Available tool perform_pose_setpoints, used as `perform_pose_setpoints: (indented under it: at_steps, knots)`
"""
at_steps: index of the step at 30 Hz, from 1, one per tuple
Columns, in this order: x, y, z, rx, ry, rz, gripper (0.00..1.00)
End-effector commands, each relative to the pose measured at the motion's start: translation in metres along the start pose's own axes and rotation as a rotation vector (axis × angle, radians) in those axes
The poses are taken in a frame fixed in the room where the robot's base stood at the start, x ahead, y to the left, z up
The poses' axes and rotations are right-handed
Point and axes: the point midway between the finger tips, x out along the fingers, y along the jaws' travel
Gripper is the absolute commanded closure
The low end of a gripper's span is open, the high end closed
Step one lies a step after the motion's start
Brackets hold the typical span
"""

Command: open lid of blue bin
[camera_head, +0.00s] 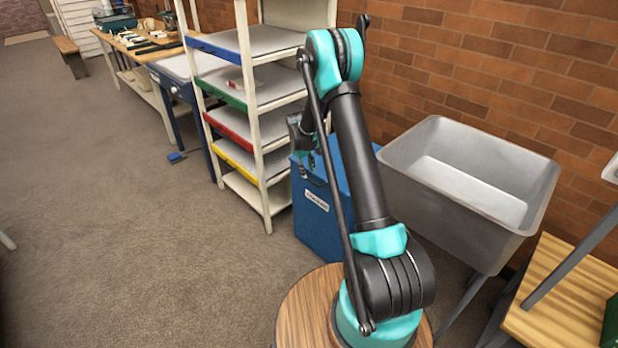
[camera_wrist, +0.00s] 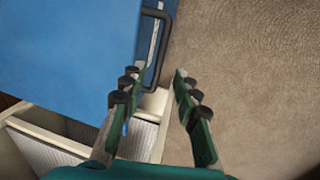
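The blue bin (camera_head: 318,228) stands on the floor between the shelf rack and the grey sink, with a white label on its front. Its top looks closed, though my arm hides part of it. In the wrist view the flat blue lid (camera_wrist: 65,50) fills the upper left, and a black bar handle (camera_wrist: 166,45) sticks out past its edge. My gripper (camera_wrist: 159,76) is open and empty. Its fingertips are close to the handle's lower end, which shows near the left finger; I cannot tell whether they touch. In the head view my arm largely hides the gripper.
A shelf rack (camera_head: 258,130) with colored shelf edges stands close to the bin's left. A grey sink (camera_head: 450,200) is close on the right, before a brick wall. A wooden table (camera_head: 565,310) is at lower right. The floor (camera_head: 110,230) at left is clear.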

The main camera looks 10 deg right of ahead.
Motion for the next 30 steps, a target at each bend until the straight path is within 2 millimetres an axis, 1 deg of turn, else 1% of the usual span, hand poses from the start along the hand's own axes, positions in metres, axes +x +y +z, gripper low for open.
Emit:
perform_pose_setpoints:
  at_steps: [1, 3, 9, 13, 20, 21, 22, 28, 30]
  knots:
    - [0.010, 0.000, 0.000, 0.001, 0.000, 0.000, 0.69]
    - [0.021, 0.000, 0.000, 0.001, 0.000, 0.000, 0.69]
    - [0.041, 0.001, 0.000, 0.001, 0.000, 0.000, 0.69]
    - [0.045, 0.000, 0.001, 0.001, 0.000, 0.000, 0.69]
    - [0.046, 0.000, 0.001, 0.001, 0.000, 0.000, 0.69]
    - [0.046, 0.000, 0.000, 0.001, 0.000, 0.000, 0.70]
    - [0.046, 0.000, 0.000, 0.001, 0.000, 0.000, 0.74]
    - [0.046, 0.000, 0.000, 0.001, 0.000, 0.000, 0.99]
    - [0.046, 0.000, 0.000, 0.001, 0.000, 0.000, 1.00]
